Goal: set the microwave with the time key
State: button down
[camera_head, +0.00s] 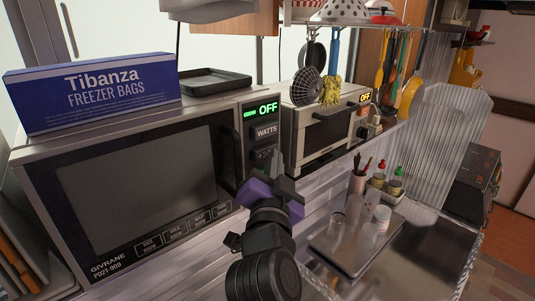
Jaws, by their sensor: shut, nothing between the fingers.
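The microwave (130,187) stands at the left with its door closed. My gripper (272,171), with purple parts, is shut and empty in front of the lower control panel. It hides the panel below that key. I cannot tell whether it touches the panel. A row of further keys (174,233) runs along the bottom front, so the time key is not clearly identified.
A blue freezer-bag box (92,92) and a dark tray (213,82) sit on top of the microwave. A toaster oven (322,127) reading OFF stands to its right. Utensils hang above. A metal tray (345,254) with a glass and white cup lies on the counter at right.

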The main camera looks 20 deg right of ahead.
jog(key=shift+w+a+b, duration=0.3)
jog(key=shift+w+b, duration=0.15)
jog(key=shift+w, duration=0.25)
dwell(0.6)
dwell(0.4)
jog(key=shift+s+d, duration=0.25)
jog(key=shift+s, duration=0.35)
jog(key=shift+s+d, duration=0.25)
jog(key=shift+s, duration=0.35)
jog(key=s, duration=0.1)
jog(key=s+d, duration=0.1)
jog(key=s, duration=0.1)
jog(key=s+d, duration=0.1)
jog(key=shift+s, duration=0.3)
dwell(2.1)
